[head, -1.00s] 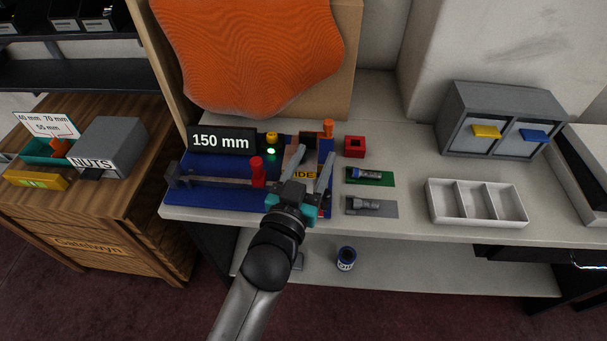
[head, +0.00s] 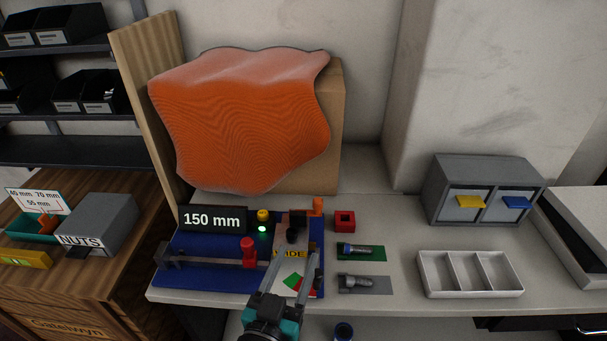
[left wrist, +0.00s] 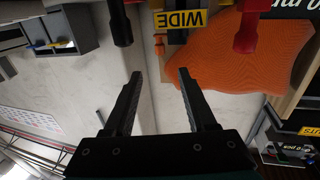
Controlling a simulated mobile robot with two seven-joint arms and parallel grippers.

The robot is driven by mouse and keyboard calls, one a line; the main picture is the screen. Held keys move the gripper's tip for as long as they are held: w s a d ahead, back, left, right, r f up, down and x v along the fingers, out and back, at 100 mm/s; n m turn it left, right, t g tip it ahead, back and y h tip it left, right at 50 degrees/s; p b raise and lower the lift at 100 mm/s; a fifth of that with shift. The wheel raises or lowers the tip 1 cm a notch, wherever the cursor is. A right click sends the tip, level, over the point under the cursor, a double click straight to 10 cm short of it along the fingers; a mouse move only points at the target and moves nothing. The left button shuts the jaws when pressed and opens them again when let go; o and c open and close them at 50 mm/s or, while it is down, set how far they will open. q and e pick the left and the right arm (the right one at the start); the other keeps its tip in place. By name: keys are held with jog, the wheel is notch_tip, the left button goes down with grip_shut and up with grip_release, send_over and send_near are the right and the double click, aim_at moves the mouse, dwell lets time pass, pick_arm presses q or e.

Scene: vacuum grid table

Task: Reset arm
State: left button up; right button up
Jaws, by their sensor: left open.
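My left gripper (head: 296,254) is open and empty at the front of the blue fixture (head: 215,279), with its fingers pointing toward the back. In the left wrist view the gripper (left wrist: 159,74) shows two parted fingers with nothing between them. The fixture carries a sign reading 150 mm (head: 212,219), a red knob (head: 248,246), a lit green lamp (head: 262,229), a yellow button (head: 263,215) and a yellow WIDE label (head: 290,253), partly covered in the head view. A dark knob (head: 293,236) stands by the label. My right gripper is not in view.
An orange cloth (head: 240,130) covers a box behind. A NUTS bin (head: 103,224) stands left.

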pick_arm(q)
jog(key=a+f+g+y, duration=0.1)
jog(key=a+f+g, duration=0.1)
jog(key=a, duration=0.1)
jog(key=s+a+f+n+g+y, duration=0.1)
jog(key=a+f, duration=0.1)
jog(key=shift+a+f+y, duration=0.1)
jog(key=shift+a+y, duration=0.15)
jog(key=shift+y, duration=0.05)
jog(key=s+a+f+g+y, duration=0.1)
jog(key=s+a+f+g, duration=0.3)
jog(key=s, duration=0.4)
jog(key=s+a+f+g+y, duration=0.1)
jog(key=s+a+f+g, duration=0.15)
jog(key=s+g, duration=0.4)
notch_tip(320, 180, down, 22)
jog(key=s+a+g, duration=0.1)
jog(key=a, duration=0.2)
jog(key=s+a+f, duration=0.5)
jog(key=s+f, duration=0.6)
jog(key=f, duration=0.1)
jog(key=shift+s+m+p, duration=0.3)
